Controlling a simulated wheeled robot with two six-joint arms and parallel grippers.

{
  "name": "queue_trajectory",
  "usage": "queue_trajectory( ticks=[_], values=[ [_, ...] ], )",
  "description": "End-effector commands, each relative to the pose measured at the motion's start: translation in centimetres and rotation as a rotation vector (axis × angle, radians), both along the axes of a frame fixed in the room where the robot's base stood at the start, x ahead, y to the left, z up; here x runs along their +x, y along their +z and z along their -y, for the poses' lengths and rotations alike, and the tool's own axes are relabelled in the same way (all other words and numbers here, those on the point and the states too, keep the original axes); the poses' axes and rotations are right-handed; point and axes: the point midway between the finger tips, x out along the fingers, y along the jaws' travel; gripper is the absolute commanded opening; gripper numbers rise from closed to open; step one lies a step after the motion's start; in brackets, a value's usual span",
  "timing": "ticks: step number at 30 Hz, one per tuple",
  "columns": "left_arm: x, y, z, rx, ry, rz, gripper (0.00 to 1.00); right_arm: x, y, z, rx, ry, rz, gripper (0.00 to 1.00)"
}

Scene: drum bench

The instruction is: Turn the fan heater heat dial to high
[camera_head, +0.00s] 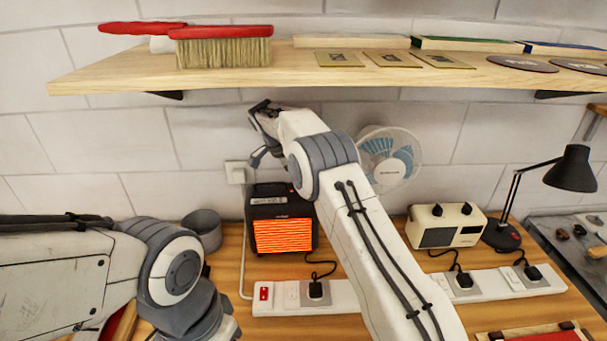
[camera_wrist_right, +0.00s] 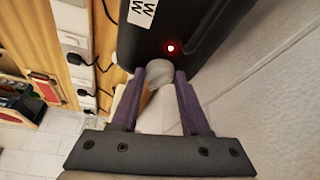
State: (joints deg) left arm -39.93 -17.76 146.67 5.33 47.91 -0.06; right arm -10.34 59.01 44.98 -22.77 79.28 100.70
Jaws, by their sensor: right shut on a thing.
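The fan heater (camera_head: 262,200) is a black box standing on the bench, with a bright orange glowing front. In the right wrist view its dark body (camera_wrist_right: 205,22) shows a lit red lamp and a white label. My right gripper (camera_wrist_right: 160,76) is shut on a round grey-white dial (camera_wrist_right: 158,69) by the heater's edge, one purple finger on each side. The dial's setting marks cannot be read. In the head view my right arm reaches above the heater, and the dial is not visible there. My left arm is at the lower left; its gripper is out of view.
A wooden shelf (camera_head: 120,80) with brushes hangs above the heater. A white fan (camera_head: 385,165) stands behind my right arm. A cream box (camera_head: 468,231), a black lamp (camera_head: 570,168) and a power strip (camera_head: 345,296) are to the right. A grey pot (camera_head: 203,228) is left of the heater.

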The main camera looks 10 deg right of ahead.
Motion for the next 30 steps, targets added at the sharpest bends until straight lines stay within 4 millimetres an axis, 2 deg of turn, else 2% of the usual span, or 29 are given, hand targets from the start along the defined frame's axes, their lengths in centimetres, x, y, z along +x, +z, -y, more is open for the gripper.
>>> queue_trajectory(
  ticks=[1,6,21,22,23,24,30],
  values=[
    [-0.01,0.63,0.00,0.000,-0.001,0.000,0.50,0.06,0.01,-0.30,0.006,-0.017,0.000,0.00],
    [0.00,1.15,0.00,0.000,-0.002,0.000,0.50,0.10,-0.15,-0.24,0.005,-0.059,0.000,0.00],
    [-0.01,1.23,0.00,0.000,-0.002,0.000,0.50,0.09,-0.24,-0.11,0.003,-0.076,0.001,0.00],
    [-0.01,1.23,0.00,0.000,-0.002,0.000,0.50,0.10,-0.24,-0.12,0.003,-0.076,0.001,0.57],
    [-0.01,1.23,0.00,0.000,-0.002,0.000,0.50,0.10,-0.23,-0.10,0.003,-0.076,0.001,0.68],
    [-0.01,1.23,0.00,0.000,-0.002,0.000,0.50,0.09,-0.22,-0.08,0.002,-0.076,0.001,0.75],
    [-0.01,1.25,0.00,0.000,-0.002,0.000,0.50,0.08,-0.14,0.03,0.001,-0.077,0.000,0.75]
  ],
)
